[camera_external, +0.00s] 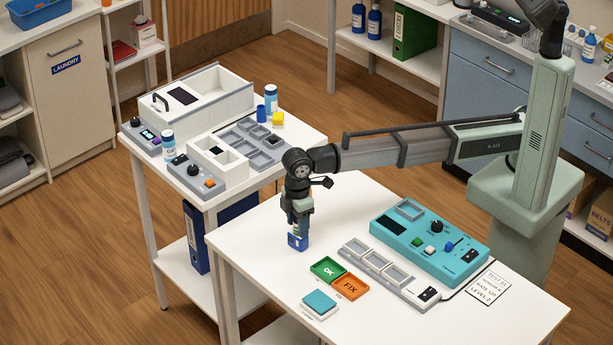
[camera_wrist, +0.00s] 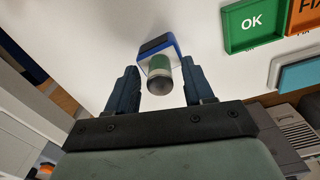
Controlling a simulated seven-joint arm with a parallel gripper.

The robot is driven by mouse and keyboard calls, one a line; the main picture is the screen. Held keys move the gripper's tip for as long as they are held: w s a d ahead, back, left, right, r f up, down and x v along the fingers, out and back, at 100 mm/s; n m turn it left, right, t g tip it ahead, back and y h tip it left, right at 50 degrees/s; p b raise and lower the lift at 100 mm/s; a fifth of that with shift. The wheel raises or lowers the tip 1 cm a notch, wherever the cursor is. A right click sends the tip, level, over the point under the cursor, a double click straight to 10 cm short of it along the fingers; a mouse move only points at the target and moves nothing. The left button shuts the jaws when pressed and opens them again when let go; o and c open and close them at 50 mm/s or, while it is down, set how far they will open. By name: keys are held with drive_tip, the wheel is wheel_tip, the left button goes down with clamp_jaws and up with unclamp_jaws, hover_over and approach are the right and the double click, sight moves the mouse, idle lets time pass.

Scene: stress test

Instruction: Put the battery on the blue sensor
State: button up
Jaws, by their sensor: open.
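The battery (camera_wrist: 159,75), a green and silver cylinder, stands end-up between my fingers in the wrist view. Its far end appears to rest on the blue sensor (camera_wrist: 155,45), a small blue and white block with a dark face. The exact contact is hidden behind the battery. The sensor (camera_external: 298,242) also shows on the near white table in the external view, directly under my gripper (camera_external: 297,226). My gripper (camera_wrist: 160,85) is open, one finger on each side of the battery, with visible gaps in the wrist view.
A green OK tile (camera_external: 327,268) and an orange FIX tile (camera_external: 351,287) lie right of the sensor. A teal-topped block (camera_external: 320,304), a grey three-slot tray (camera_external: 352,246) and a teal console (camera_external: 455,262) share the near table (camera_external: 265,270). A second table with devices stands behind left.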

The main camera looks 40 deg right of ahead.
drive_tip(key=shift+r, duration=0.1)
wheel_tip(320, 180, up, 12)
idle(0.5)
idle(0.5)
